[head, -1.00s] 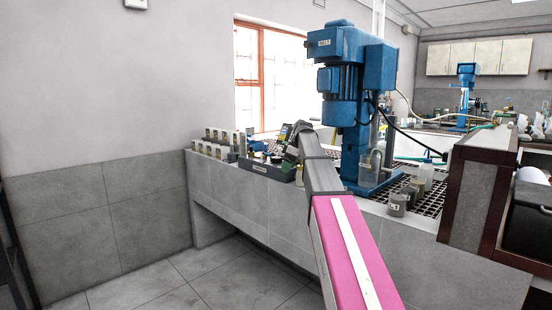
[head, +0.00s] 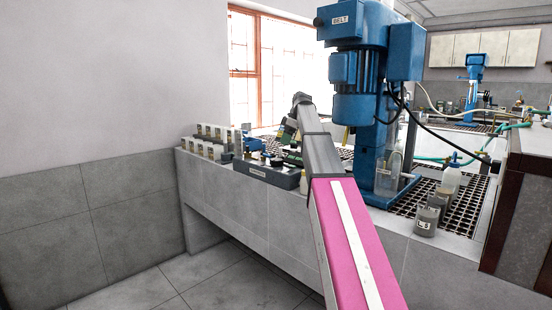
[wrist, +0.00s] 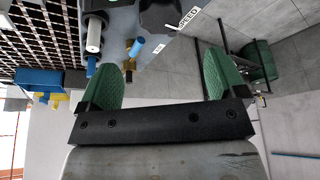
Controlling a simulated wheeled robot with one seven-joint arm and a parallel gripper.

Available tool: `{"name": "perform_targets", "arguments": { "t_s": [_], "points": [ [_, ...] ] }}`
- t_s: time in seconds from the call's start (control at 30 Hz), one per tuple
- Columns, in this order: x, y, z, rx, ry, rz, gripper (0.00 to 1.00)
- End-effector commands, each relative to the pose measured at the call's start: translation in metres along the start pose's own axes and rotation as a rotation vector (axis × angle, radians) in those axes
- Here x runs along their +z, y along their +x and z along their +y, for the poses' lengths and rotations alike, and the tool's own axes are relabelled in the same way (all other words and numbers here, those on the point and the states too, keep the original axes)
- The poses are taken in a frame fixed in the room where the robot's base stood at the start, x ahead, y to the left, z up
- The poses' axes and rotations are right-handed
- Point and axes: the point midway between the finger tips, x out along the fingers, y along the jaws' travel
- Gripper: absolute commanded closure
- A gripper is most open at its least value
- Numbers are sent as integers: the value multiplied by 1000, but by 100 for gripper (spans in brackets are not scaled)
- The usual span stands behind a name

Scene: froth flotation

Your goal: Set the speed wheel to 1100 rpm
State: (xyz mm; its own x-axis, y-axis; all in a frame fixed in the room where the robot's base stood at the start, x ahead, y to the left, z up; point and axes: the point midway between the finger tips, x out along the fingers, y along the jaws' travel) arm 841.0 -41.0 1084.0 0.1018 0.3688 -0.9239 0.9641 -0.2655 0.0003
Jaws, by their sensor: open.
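My gripper (wrist: 164,65) is open in the wrist view, its two green-padded fingers spread with nothing between them. Beyond the fingers, at the top edge, a white SPEED label (wrist: 188,17) sits beside a dark rounded part (wrist: 158,12), cut off by the frame. I cannot tell whether this part is the speed wheel, and no rpm reading is legible. The blue flotation machine (head: 358,75) with its BELT label stands on the bench in the head view. My arm reaches toward the bench left of the machine; my gripper's fingers are not clear there.
A grey tray (head: 262,172) and a row of pale containers (head: 207,150) stand on the bench to the left. Floor at left is clear.

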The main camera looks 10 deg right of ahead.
Motion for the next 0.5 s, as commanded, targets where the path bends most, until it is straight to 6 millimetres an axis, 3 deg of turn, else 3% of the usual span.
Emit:
{"name": "perform_targets", "arguments": {
  "t_s": [0.17, 0.5],
  "points": [
    [0, 20, -1, -2, 0, 0, 10],
    [0, 79, -1, -2, 0, 0, 10]
  ]
}}
